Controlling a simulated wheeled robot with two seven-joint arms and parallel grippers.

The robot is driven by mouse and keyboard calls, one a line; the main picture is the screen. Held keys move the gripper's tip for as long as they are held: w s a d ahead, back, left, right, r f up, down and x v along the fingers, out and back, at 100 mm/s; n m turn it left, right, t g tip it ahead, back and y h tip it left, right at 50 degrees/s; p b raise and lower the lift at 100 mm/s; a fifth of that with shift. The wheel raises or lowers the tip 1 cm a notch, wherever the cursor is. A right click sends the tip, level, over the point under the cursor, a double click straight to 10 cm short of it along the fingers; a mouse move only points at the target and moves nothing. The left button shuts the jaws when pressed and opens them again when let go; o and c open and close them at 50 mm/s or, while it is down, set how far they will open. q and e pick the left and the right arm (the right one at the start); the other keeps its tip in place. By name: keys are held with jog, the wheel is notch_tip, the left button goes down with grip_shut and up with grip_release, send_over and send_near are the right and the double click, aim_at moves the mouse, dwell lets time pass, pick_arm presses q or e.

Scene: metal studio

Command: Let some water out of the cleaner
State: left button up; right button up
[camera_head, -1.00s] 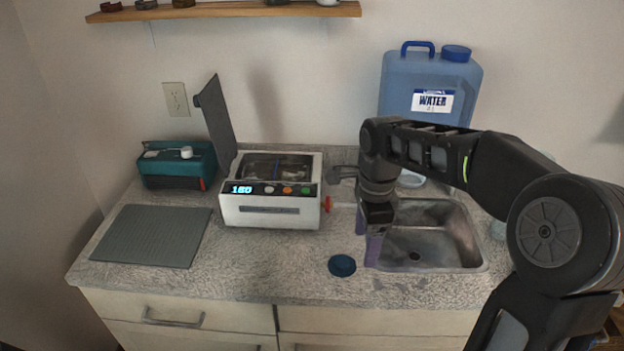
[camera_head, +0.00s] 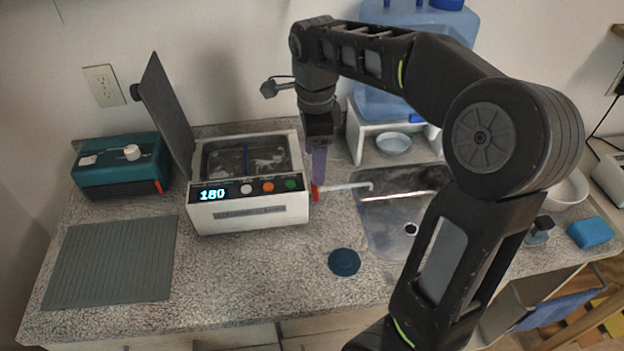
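The cleaner (camera_head: 250,217) is a white box on the counter with its dark lid tilted up, a lit display reading 180 and several buttons. Its basin (camera_head: 225,160) is uncovered and appears to hold liquid. A red valve handle (camera_head: 315,193) sits low on its right side, and a pale spout (camera_head: 345,187) runs right from it to the sink. No water is visibly flowing. My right gripper (camera_head: 318,178) points down with purple fingers just above and behind the red handle. Whether they touch it, and their gap, cannot be made out. My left gripper is out of view.
The sink (camera_head: 380,232) is right of the cleaner, partly hidden by my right arm. A blue round cap (camera_head: 344,262) lies in front. A grey ribbed mat (camera_head: 110,262) and teal box (camera_head: 118,170) are left. A blue water jug (camera_head: 380,104) stands behind my arm.

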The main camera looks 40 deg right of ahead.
aim_at(316, 189)
jog(key=shift+f+p, duration=0.35)
jog(key=shift+f, duration=3.55)
jog(key=shift+c, duration=0.5)
jog(key=c, duration=1.3)
jog(key=shift+s+d+n, duration=0.1)
jog(key=shift+d+n, duration=0.15)
jog(key=shift+n, duration=1.25)
jog(key=o, duration=1.4)
